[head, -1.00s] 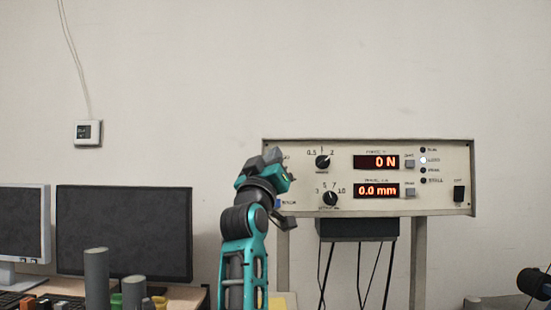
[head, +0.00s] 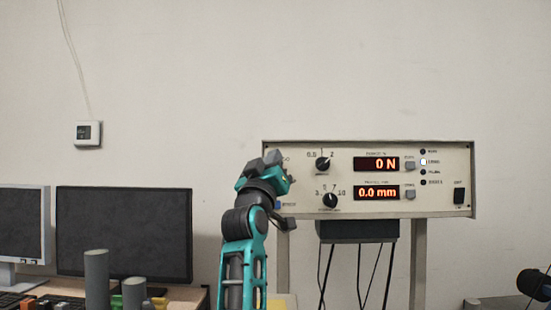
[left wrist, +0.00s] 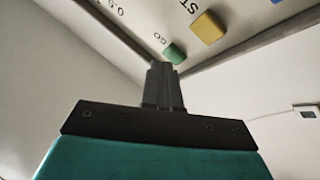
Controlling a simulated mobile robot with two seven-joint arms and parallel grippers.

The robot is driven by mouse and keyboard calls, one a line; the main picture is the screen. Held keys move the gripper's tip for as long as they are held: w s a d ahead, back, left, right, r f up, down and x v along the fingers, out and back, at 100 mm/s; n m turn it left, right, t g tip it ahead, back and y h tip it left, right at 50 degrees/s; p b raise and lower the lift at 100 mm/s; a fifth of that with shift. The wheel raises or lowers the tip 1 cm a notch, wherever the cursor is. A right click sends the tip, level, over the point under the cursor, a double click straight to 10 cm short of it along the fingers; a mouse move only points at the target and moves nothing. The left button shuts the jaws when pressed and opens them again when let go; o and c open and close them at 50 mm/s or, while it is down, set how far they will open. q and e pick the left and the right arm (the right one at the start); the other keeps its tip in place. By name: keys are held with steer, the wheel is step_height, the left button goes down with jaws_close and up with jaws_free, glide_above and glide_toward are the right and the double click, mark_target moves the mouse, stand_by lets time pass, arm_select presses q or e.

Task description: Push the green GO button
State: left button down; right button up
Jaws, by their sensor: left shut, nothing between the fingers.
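The green GO button (left wrist: 174,53) shows in the left wrist view on the pale panel face, beside the printed word GO. My left gripper (left wrist: 163,68) is shut and empty. In that view its fingertips lie just below and left of the green button; I cannot tell whether they touch it. In the head view my left gripper (head: 267,160) is in front of the left end of the control panel (head: 390,148) and hides the green button there. My right gripper is not in view.
A yellow button (left wrist: 208,28) sits beside the green one, with a blue button (left wrist: 275,1) beyond it. The panel also carries two black knobs (head: 323,164), red displays (head: 376,164) and a black switch (head: 459,196). Monitors (head: 125,233) stand at the left.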

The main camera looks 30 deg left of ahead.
arm_select(q)
steer(key=shift+w+a, duration=0.15)
steer(key=shift+w, duration=0.15)
stand_by(0.7)
stand_by(0.3)
steer(key=shift+s+d, duration=0.4)
steer(key=shift+s, duration=0.25)
steer(key=shift+s, duration=0.1)
steer(key=s+d, duration=0.1)
steer(key=s, duration=0.1)
steer(key=s+d, duration=0.1)
steer(key=s, duration=0.1)
steer(key=shift+d+p, duration=0.3)
stand_by(1.2)
